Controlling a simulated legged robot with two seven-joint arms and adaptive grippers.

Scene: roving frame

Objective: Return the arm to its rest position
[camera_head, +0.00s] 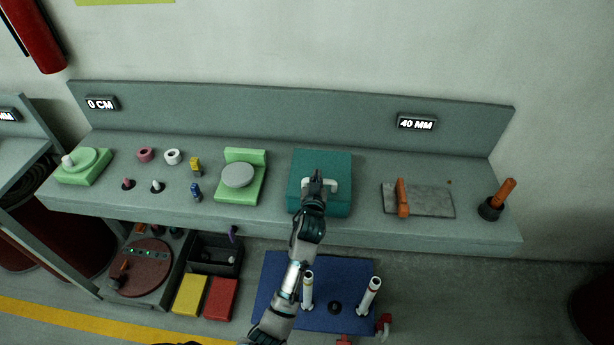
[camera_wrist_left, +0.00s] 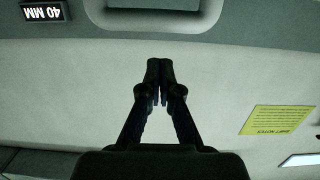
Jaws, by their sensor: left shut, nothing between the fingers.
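My left gripper (camera_head: 317,180) is shut and empty. In the head view its arm rises from the bottom edge and its fingers overlap the teal block (camera_head: 309,160) with a pale handle (camera_head: 333,185) on the bench. I cannot tell if they touch it. In the left wrist view the closed fingers (camera_wrist_left: 159,72) stand against the pale wall, with nothing between them. A pale rounded loop (camera_wrist_left: 203,18), perhaps the handle, shows at the top of that view. My right gripper is in neither view.
The grey bench (camera_head: 370,225) carries a green stand (camera_head: 240,197) left of the block and a grey plate (camera_head: 430,202) with an orange handle right of it. An orange-handled tool (camera_head: 503,193) stands near the right end. A blue board (camera_head: 265,290) lies below the bench front.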

